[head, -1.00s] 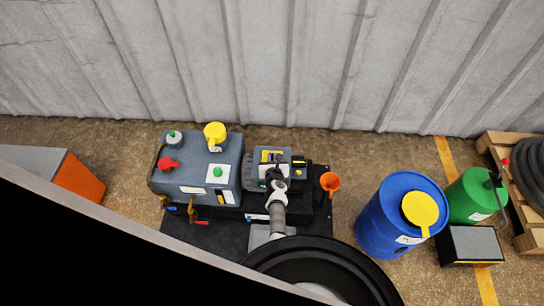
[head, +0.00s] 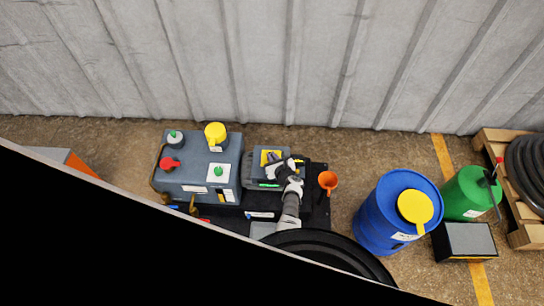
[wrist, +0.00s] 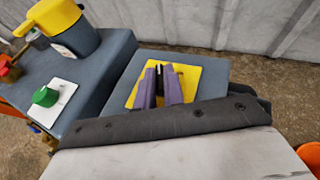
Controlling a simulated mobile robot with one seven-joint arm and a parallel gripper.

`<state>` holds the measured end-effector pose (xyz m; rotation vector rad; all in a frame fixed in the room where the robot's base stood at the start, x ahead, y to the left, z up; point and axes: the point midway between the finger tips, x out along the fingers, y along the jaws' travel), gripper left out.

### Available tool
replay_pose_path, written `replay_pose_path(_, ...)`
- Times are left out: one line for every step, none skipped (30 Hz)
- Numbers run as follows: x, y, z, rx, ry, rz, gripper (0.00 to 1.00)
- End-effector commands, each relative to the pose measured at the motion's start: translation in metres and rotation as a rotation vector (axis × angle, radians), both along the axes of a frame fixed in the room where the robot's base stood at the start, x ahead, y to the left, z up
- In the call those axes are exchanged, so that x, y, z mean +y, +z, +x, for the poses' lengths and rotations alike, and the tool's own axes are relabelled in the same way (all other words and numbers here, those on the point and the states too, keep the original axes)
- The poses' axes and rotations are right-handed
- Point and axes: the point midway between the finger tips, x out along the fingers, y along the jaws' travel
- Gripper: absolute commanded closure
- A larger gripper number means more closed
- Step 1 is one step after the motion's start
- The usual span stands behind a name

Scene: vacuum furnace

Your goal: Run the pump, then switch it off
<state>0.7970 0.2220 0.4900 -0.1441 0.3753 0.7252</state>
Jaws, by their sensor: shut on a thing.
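The pump unit has a grey-blue tank (head: 200,190) on the left and a motor block (head: 254,172) on the right, on a black base. A yellow plate (wrist: 192,76) lies on top of the block; it also shows in the head view (head: 265,157). My gripper (wrist: 160,72) is over this plate, its purple fingers close together on a small dark part, apparently a switch knob. The fingers hide most of that part, so its setting cannot be told. A green button (wrist: 46,97) on a white plate sits on the tank, left of my gripper.
A yellow-capped filler (head: 215,132) and a red knob (head: 168,163) stand on the tank. An orange funnel (head: 328,181) is right of the pump. A blue drum (head: 380,225), a green drum (head: 466,195) and a grey box (head: 467,240) stand farther right. A corrugated wall (head: 270,60) runs behind.

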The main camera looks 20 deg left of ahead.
Motion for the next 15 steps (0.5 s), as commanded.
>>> replay_pose_path(-0.0014, 0.0004, 0.0017, 0.0, 0.016, 0.0, 1.0)
replay_pose_path(-0.0014, 0.0001, 0.0014, 0.0, 0.027, 0.0, 1.0)
replay_pose_path(-0.0013, 0.0, 0.0015, 0.0, 0.04, 0.0, 1.0)
replay_pose_path(-0.001, 0.0003, 0.0017, -0.001, 0.049, 0.0, 1.0)
replay_pose_path(-0.001, 0.0003, 0.0017, -0.001, 0.055, 0.001, 1.0)
replay_pose_path(-0.0012, 0.0001, 0.0017, 0.0, 0.063, 0.0, 1.0)
replay_pose_path(-0.0012, 0.0001, 0.0016, 0.0, 0.068, 0.0, 1.0)
replay_pose_path(-0.0012, 0.0001, 0.0015, 0.0, 0.073, 0.0, 1.0)
replay_pose_path(-0.0013, 0.0, 0.0014, 0.0, 0.077, 0.0, 1.0)
replay_pose_path(-0.0013, 0.0, 0.0014, 0.0, 0.079, 0.0, 1.0)
replay_pose_path(-0.0013, -0.0001, 0.0014, 0.0, 0.08, 0.0, 1.0)
replay_pose_path(-0.0013, -0.0001, 0.0014, 0.0, 0.082, 0.0, 1.0)
replay_pose_path(-0.0012, -0.0001, 0.0013, 0.0, 0.083, 0.0, 1.0)
replay_pose_path(-0.0012, -0.0001, 0.0013, -0.001, 0.084, -0.001, 1.0)
replay_pose_path(-0.0011, -0.0001, 0.0013, -0.001, 0.084, -0.001, 1.0)
